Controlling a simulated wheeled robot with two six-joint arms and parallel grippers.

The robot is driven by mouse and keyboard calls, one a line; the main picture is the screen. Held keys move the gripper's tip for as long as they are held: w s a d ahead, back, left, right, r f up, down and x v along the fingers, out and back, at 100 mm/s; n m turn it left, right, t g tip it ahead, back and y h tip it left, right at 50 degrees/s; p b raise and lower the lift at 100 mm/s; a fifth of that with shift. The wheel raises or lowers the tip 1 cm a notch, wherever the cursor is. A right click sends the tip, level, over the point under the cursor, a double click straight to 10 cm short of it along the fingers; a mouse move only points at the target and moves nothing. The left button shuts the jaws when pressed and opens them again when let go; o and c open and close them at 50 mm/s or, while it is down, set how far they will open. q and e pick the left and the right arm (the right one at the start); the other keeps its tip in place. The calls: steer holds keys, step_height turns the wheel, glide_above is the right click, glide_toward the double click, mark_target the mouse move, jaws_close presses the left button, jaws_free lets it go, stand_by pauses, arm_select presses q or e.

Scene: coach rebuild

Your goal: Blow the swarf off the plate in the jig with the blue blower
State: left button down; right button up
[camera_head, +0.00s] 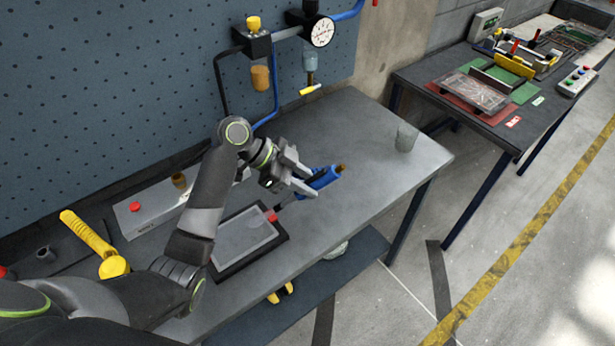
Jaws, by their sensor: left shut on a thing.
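My left gripper (304,178) is shut on the blue blower (325,178) and holds it over the grey bench. A brass-coloured end of the blower points up and right. The jig (224,275) is a dark frame lying on the bench, below and left of the gripper. The grey plate (243,237) lies inside it, with a small red part at its upper right corner. I cannot make out swarf on the plate at this size. My left arm covers the jig's left side. My right gripper is not in view.
A pale box with a red button (135,207) and a yellow-handled tool (88,233) lie at the left. A pressure gauge (320,32) and air lines hang on the pegboard. A clear cup (406,138) stands near the bench's right end. The bench's middle right is clear.

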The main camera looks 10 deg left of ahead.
mark_target(317, 181)
arm_select(q)
steer(key=shift+s+d, duration=0.15)
steer(key=shift+s, duration=0.65)
stand_by(0.9)
steer(key=shift+w, duration=0.1)
steer(key=c, duration=1.6)
jaws_free()
jaws_close()
steer(key=shift+r+p, duration=0.2)
steer(key=shift+p, duration=0.15)
step_height(317, 181, up, 4)
steer(key=p, duration=0.3)
steer(key=shift+r, duration=0.85)
